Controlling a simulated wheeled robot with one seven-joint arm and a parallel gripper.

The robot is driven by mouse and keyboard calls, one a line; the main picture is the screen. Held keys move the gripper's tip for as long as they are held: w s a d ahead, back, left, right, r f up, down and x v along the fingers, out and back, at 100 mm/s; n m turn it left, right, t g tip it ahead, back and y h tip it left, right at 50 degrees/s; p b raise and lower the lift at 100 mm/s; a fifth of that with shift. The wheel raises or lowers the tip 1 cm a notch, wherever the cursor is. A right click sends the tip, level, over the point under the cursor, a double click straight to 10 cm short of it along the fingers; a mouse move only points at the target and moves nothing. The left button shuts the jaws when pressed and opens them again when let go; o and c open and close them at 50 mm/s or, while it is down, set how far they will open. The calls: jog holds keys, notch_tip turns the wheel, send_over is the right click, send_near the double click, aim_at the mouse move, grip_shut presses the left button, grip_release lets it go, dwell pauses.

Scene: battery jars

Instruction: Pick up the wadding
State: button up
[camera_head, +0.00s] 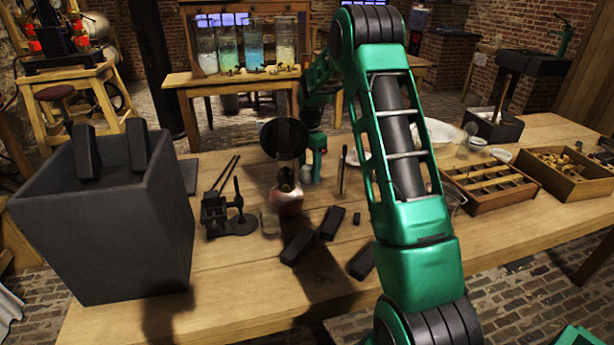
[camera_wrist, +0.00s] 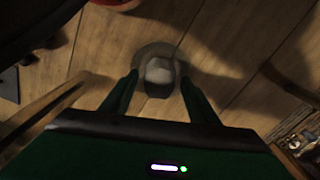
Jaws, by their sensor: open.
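A pale grey-white rounded lump, apparently the wadding (camera_wrist: 158,70), shows in the wrist view. It has a dark lower side, and a round dull dish or disc (camera_wrist: 150,48) shows around its top. My gripper (camera_wrist: 160,80) is open, with one green finger on either side of the lump and a narrow gap visible at each side. I cannot tell the height between the fingertips and the lump. In the head view my gripper (camera_head: 314,172) is low over the bench behind the lamp, and the wadding cannot be made out there.
A lamp with a red base (camera_head: 287,200) stands close in front of my gripper. Dark blocks (camera_head: 298,246) lie nearer on the bench. A large dark bin (camera_head: 110,235) stands left, and wooden trays (camera_head: 490,188) stand right.

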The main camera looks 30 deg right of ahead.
aim_at(309, 166)
jog(key=c, duration=1.1)
jog(key=shift+r, duration=0.1)
notch_tip(309, 166, up, 10)
jog(key=shift+f, duration=0.1)
jog(key=shift+o, duration=0.3)
